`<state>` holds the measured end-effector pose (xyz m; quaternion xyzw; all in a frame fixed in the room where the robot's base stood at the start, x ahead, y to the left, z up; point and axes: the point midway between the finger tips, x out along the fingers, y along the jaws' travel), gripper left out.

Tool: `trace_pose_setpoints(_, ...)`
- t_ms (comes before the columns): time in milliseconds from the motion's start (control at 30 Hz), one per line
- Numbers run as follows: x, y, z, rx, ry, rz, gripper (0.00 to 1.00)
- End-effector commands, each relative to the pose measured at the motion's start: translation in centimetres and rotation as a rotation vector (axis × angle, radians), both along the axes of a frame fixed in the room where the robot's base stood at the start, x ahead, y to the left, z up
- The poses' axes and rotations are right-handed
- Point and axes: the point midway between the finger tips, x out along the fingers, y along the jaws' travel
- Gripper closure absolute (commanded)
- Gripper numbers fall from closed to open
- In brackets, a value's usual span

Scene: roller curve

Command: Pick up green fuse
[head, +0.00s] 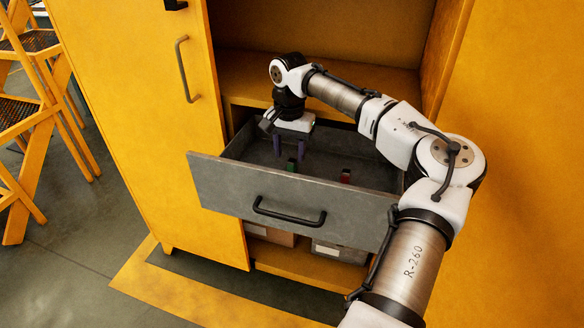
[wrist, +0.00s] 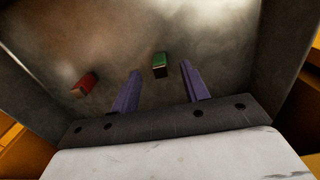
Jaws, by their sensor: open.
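The green fuse (wrist: 159,64) is a small block with a green top and a dark side, lying on the floor of the open drawer. In the head view the green fuse (head: 292,166) is in the front part of the drawer. My gripper (wrist: 160,76) points down into the drawer, with two purple fingers spread apart and nothing between them. In the wrist view the green fuse shows between the lines of the fingers, a little beyond their tips. In the head view my gripper (head: 288,153) is above and close to the green fuse. I cannot tell the exact height gap.
A red fuse (wrist: 84,84) lies apart in the same drawer; it also shows in the head view (head: 346,176). The grey drawer (head: 222,178) has raised walls around the gripper. The yellow cabinet (head: 150,110) encloses it, with a shelf above. The drawer floor around the fuses is clear.

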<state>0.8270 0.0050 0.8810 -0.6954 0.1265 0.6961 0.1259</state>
Motion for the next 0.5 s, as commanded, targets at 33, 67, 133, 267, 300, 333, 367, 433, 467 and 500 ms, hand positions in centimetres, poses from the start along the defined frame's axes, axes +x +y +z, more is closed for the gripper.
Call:
trace_pose_setpoints(33,0.0,0.0,-0.5,-0.001,0.001,0.0,0.55)
trace_pose_setpoints(67,0.0,0.0,-0.7,0.0,0.0,0.0,0.55)
trace_pose_setpoints(133,0.0,0.0,-1.1,0.0,0.0,0.0,0.55)
trace_pose_setpoints(267,0.1,-0.1,-2.0,0.0,0.0,0.001,0.55)
trace_pose_setpoints(300,0.1,-0.2,-2.4,-0.002,0.001,0.001,0.55)
trace_pose_setpoints(333,0.1,-0.2,-2.8,-0.002,0.0,0.001,0.55)
trace_pose_setpoints(367,0.2,-0.3,-3.2,-0.002,0.0,0.001,0.55)
trace_pose_setpoints(433,0.2,-0.4,-4.1,-0.001,-0.001,0.001,0.55)
trace_pose_setpoints(467,0.2,-0.3,-4.6,-0.001,0.0,0.001,0.55)
trace_pose_setpoints(500,0.2,-0.3,-5.2,0.0,-0.001,0.001,0.55)
